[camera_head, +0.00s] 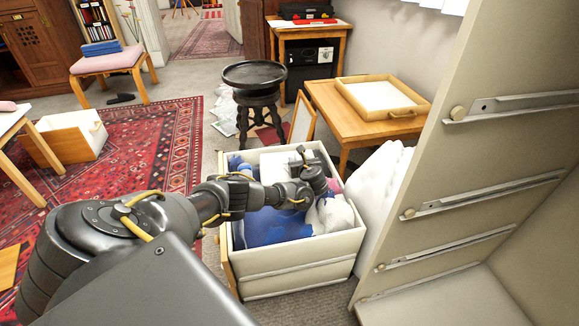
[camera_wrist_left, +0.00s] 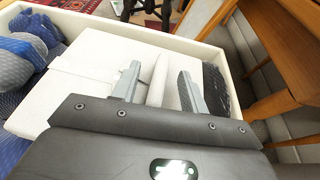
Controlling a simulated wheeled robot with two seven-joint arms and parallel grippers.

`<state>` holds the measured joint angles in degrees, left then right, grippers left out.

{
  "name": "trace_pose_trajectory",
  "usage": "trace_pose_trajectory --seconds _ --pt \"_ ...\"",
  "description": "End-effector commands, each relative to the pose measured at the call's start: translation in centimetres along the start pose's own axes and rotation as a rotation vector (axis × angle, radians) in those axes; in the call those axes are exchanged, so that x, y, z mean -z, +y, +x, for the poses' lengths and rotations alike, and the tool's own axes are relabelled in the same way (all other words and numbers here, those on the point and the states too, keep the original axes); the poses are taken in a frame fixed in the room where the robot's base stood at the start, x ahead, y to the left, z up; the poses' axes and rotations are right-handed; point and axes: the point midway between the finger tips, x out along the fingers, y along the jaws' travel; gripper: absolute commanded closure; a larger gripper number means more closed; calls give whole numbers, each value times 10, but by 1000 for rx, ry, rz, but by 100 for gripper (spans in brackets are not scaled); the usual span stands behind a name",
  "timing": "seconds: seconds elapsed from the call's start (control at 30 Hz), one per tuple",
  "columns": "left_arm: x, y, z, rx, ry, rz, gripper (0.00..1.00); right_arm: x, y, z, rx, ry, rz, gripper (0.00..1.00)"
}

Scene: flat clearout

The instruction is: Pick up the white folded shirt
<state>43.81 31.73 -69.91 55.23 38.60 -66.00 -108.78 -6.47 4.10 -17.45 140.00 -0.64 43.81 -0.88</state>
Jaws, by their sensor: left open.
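The white folded shirt (camera_wrist_left: 85,75) lies flat in the drawer box (camera_head: 300,272), filling much of the left wrist view. In the head view a pale part of it (camera_head: 275,165) shows behind my arm. My left gripper (camera_head: 316,172) is over the box; in the left wrist view (camera_wrist_left: 158,80) its two fingers are apart, low over the shirt. A white raised ridge stands between the fingers. I cannot tell whether the fingers touch the shirt. My arm hides part of the box's contents. My right gripper is not in view.
Blue clothes (camera_head: 262,228) and a crumpled white cloth (camera_head: 333,214) share the box. A tall cream cabinet (camera_head: 470,150) with metal runners stands at the right. A wooden table (camera_head: 368,127) with a tray (camera_head: 382,96) and a dark round stool (camera_head: 254,75) stand behind.

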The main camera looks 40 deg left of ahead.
Motion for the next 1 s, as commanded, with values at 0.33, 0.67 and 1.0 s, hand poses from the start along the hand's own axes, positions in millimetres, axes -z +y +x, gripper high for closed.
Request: trace_pose_trajectory --seconds 0.33,0.67,1.0 --pt "-1 0 4 0 1 1 62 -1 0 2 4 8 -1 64" --pt "0 0 4 0 1 1 100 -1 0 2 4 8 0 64" --pt "-1 0 4 0 0 1 100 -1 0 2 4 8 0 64"
